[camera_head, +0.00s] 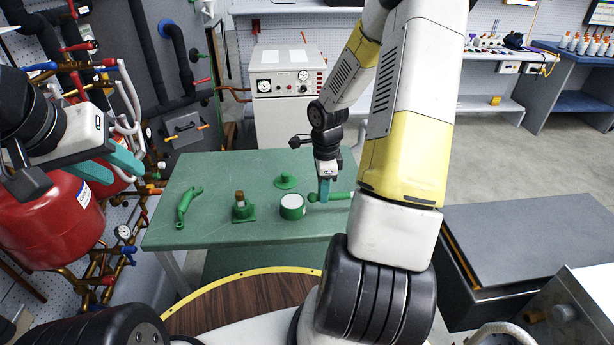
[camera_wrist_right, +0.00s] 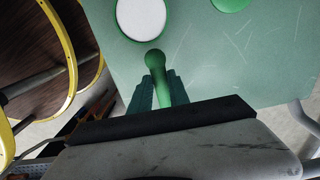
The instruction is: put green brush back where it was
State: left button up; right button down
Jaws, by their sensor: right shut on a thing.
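My right gripper (camera_head: 324,192) is low over the right part of the green table (camera_head: 215,172). It is shut on a green rod-like handle with a rounded end (camera_head: 341,196), which I take for the green brush. In the right wrist view the handle (camera_wrist_right: 155,62) sticks out between the teal fingers (camera_wrist_right: 158,92). Its other end is hidden by my gripper and arm, and I cannot tell whether it touches the table. My left gripper (camera_head: 112,167) is open and empty, left of the table by the red tank.
A green tub with a white top (camera_head: 292,206) stands just left of the held handle. A green disc with a knob (camera_head: 286,181), a green block with a brown top (camera_head: 241,208) and a green wrench-like piece (camera_head: 184,206) also stand on the table. Red tanks (camera_head: 62,218) and pipes crowd the left.

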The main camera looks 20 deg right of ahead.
jog(key=shift+w+d+f, duration=0.1)
jog(key=shift+w+d, duration=0.15)
jog(key=shift+w, duration=0.35)
jog(key=shift+w+d, duration=0.2)
jog(key=shift+w, duration=0.35)
jog(key=shift+w+f, duration=0.1)
jog(key=shift+f, duration=1.65)
jog(key=c, duration=1.2)
grip_release()
jog(key=shift+f, duration=0.1)
jog(key=shift+c, duration=0.2)
